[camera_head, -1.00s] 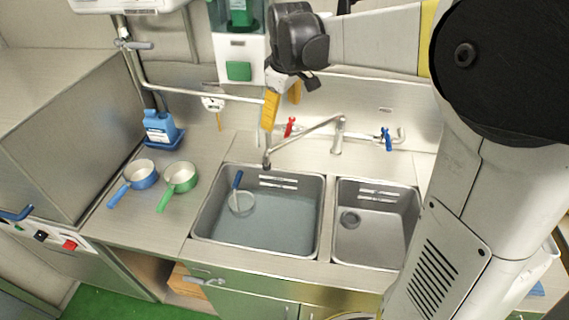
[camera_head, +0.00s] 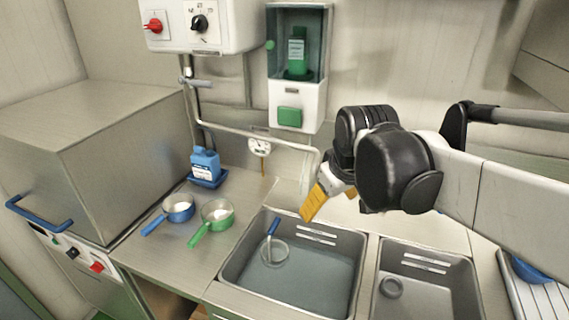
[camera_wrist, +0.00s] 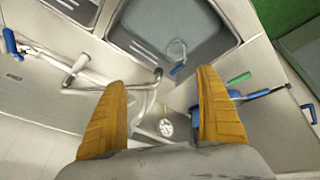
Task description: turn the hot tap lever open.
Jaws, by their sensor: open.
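The red hot tap lever is not visible in either current view; my arm and gripper cover the tap area in the head view. My gripper (camera_head: 328,208) is open and empty, its yellow fingers pointing down to the left above the back edge of the left sink basin (camera_head: 239,248). In the wrist view my gripper (camera_wrist: 161,76) shows both yellow fingers wide apart with nothing between them. The tap spout (camera_wrist: 82,66) runs beyond the left finger, and the blue tap lever (camera_wrist: 10,41) is at the far left. I cannot tell if the gripper touches anything.
A blue pan (camera_head: 179,208), a green pan (camera_head: 217,214) and a blue bottle (camera_head: 205,163) stand left of the sink. A strainer (camera_head: 274,252) lies in the left basin.

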